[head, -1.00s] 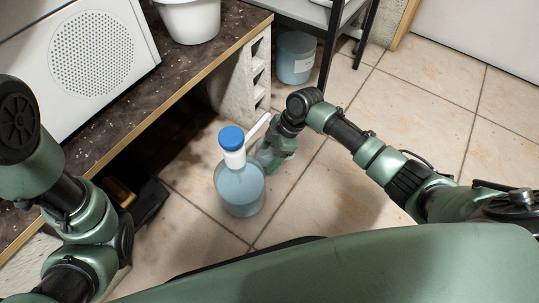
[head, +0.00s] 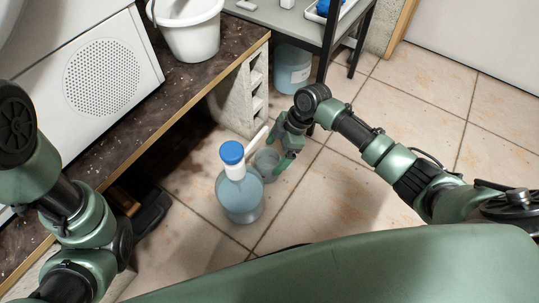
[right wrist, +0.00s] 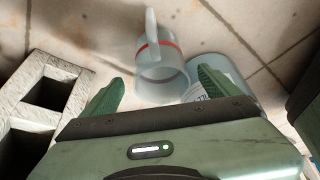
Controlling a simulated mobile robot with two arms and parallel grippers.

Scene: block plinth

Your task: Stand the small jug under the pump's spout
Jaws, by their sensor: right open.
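A clear pump bottle (head: 240,200) with a blue cap and pale liquid stands on the tiled floor. Its white spout (head: 256,139) points up and right in the head view. The small clear jug (head: 266,160) stands on the floor close beside the bottle, just below the spout tip in the picture. In the right wrist view the jug (right wrist: 160,74) shows a red band and a handle. My right gripper (head: 277,151) is open, its fingers to either side of the jug, apparently clear of it. My left arm shows, but its gripper does not.
A dark bench (head: 190,85) with a white bucket (head: 192,32) stands at the left on a concrete block (head: 240,98). A blue container (head: 292,70) is behind, under a grey shelf. A dark object (head: 150,212) lies under the bench. The floor at right is clear.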

